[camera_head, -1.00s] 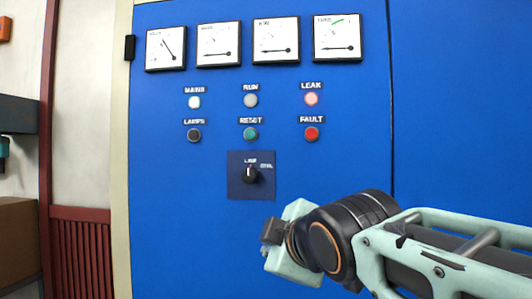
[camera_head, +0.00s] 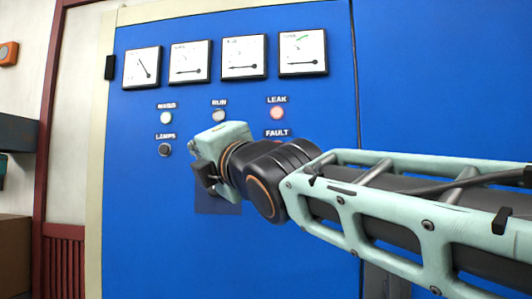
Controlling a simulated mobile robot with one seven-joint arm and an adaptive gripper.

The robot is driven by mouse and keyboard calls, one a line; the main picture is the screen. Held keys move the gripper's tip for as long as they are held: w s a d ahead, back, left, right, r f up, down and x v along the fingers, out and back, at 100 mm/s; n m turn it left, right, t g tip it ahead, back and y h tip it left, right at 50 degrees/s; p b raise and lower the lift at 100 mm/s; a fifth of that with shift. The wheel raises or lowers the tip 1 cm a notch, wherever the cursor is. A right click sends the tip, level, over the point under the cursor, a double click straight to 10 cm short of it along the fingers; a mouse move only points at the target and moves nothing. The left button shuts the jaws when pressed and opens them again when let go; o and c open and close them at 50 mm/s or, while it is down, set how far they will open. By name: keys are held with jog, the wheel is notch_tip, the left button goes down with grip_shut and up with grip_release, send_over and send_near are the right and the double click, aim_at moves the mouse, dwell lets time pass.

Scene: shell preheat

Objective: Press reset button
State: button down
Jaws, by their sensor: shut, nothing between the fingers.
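The blue control panel (camera_head: 130,240) fills the middle of the view. The green reset button and its label are hidden behind my wrist and gripper. My gripper (camera_head: 206,178) is shut and empty, in front of the panel just above and left of the middle of the dark selector plate (camera_head: 218,207). Whether it touches the panel cannot be told from this view.
A white lamp (camera_head: 166,118), a grey run button (camera_head: 219,116) and a lit pink leak lamp (camera_head: 277,113) sit above my wrist. The dark lamps button (camera_head: 165,150) is left of it. The fault label (camera_head: 277,133) shows above my arm. Dial gauges (camera_head: 243,57) line the top.

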jog(key=shift+s+a+r+n+y, duration=0.25)
jog(key=shift+r+n+y, duration=0.15)
jog(key=shift+r+n, duration=0.1)
jog(key=shift+w, duration=0.1)
jog(key=w+p, duration=0.8)
jog(key=shift+w+d, duration=0.3)
jog(key=shift+d, duration=0.05)
jog(key=shift+w, duration=0.2)
dwell(1.1)
jog(key=shift+w, duration=0.25)
